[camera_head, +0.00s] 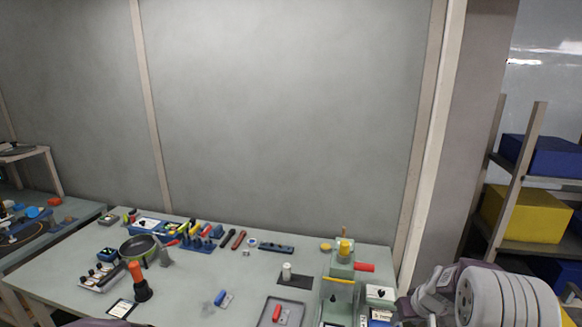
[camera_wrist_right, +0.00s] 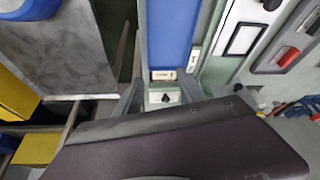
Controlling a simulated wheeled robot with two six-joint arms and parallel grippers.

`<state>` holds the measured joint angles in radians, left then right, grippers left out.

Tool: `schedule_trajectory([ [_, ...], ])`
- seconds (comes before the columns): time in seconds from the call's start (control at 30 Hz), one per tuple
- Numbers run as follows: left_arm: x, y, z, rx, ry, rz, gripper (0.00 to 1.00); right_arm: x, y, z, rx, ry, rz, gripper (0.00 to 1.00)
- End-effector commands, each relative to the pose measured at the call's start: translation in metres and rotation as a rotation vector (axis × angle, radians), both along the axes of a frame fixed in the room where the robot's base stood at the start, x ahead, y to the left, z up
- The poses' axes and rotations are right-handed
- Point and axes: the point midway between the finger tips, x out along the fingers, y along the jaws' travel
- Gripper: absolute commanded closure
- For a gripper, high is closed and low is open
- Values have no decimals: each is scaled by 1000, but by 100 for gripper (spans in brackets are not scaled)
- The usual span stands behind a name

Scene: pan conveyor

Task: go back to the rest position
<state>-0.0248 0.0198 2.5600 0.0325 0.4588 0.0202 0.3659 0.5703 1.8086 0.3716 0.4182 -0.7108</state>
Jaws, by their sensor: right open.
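My right gripper (camera_head: 432,292) is at the lower right of the head view, beside the table's right edge, with the thick pale arm link behind it. In the right wrist view my right gripper (camera_wrist_right: 160,88) has its two grey fingers apart, with nothing held between them. Beyond the fingers is a white box with a black knob (camera_wrist_right: 165,98), apparently the one at the table's right end (camera_head: 380,292). My left gripper is not in view.
The grey-green table (camera_head: 205,282) holds a dark pan (camera_head: 138,248), a green machine (camera_head: 338,290), a grey tray (camera_head: 262,316) and several tools along the back. A shelf with a yellow box (camera_head: 525,213) and blue boxes stands at the right. A wall closes the back.

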Motion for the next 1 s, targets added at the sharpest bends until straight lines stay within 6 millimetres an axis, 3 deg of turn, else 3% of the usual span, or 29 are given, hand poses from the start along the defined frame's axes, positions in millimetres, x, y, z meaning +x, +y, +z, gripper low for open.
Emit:
schedule_trajectory([
  [0.2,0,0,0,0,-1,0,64,11,37,33,-21,-57,85,53],
  [0.37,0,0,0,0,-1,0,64,-9,80,50,-38,-53,190,53],
  [0.47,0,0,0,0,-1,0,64,-37,109,54,-39,-26,239,53],
  [0.63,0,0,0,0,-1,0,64,-112,147,47,-26,71,261,53],
  [0.73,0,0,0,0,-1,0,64,-168,153,32,-16,163,209,53],
  [0.83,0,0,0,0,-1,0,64,-215,146,13,-7,267,95,53],
  [0.9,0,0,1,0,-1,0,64,-226,143,9,3,297,15,53],
  [1.0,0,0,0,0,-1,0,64,-224,143,9,17,296,-45,53],
])
